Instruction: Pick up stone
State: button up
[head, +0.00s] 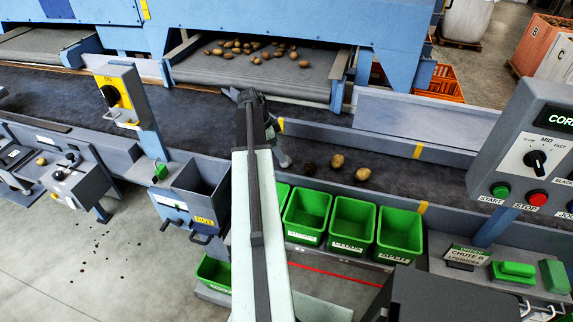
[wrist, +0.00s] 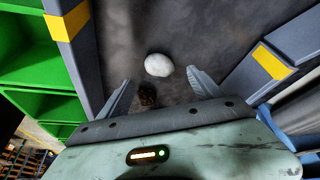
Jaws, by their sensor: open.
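A pale, whitish rounded stone (wrist: 158,65) lies on the dark belt (wrist: 215,35) in the wrist view. It sits just beyond and between the tips of my gripper (wrist: 160,88), whose two grey fingers stand apart with nothing held. A small dark brown lump (wrist: 147,95) lies closer in, by the left finger. In the head view my arm covers much of the spot, and I cannot make out the stone there. A dark lump (head: 309,168) shows right of my gripper on the belt.
Two potatoes (head: 336,160) lie on the belt at right. Green bins (head: 350,222) line the near side below the belt's grey rail. A far guard rail (head: 350,137) with yellow marks bounds the other side. A control panel (head: 530,150) stands at right.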

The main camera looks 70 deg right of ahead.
jog(key=b+x, duration=0.5)
jog(key=x, duration=0.1)
jog(key=shift+f, duration=0.1)
jog(key=shift+c, duration=0.3)
jog(key=c, duration=1.5)
